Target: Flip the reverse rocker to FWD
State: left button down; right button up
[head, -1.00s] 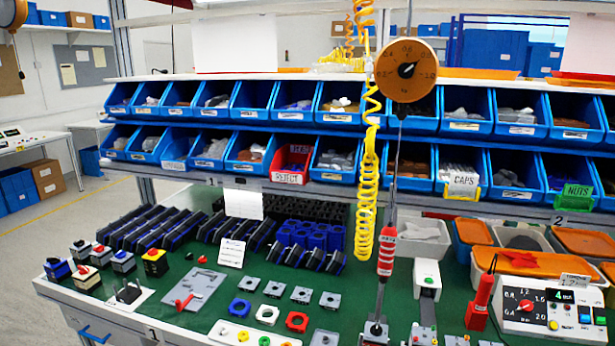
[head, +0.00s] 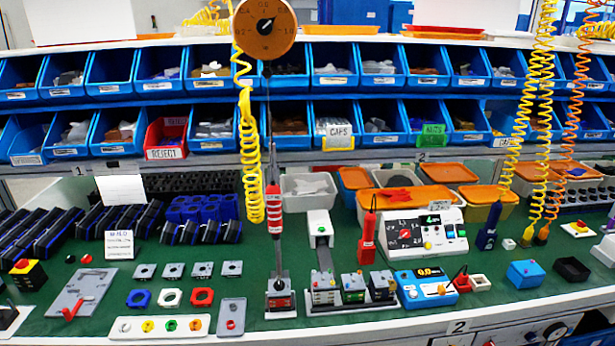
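No rocker marked FWD can be made out at this size. A red-and-white hanging tool (head: 273,210) is upright left of the middle of the bench, below a round orange dial (head: 265,28). A red tool (head: 367,236) stands right of it, and a dark blue tool (head: 487,232) stands farther right. A white control box (head: 411,234) with a dial, a small display and coloured buttons sits behind the bench's middle. Neither of my grippers shows in the head view.
The green bench (head: 250,258) holds blue and black parts at left and several small switch blocks (head: 354,285) near the front. A blue meter (head: 425,287) stands beside them. Blue bins (head: 213,122) line the back. Yellow coiled cords (head: 250,150) hang down.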

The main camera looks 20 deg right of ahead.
aim_at(450, 231)
jog(key=z, duration=1.4)
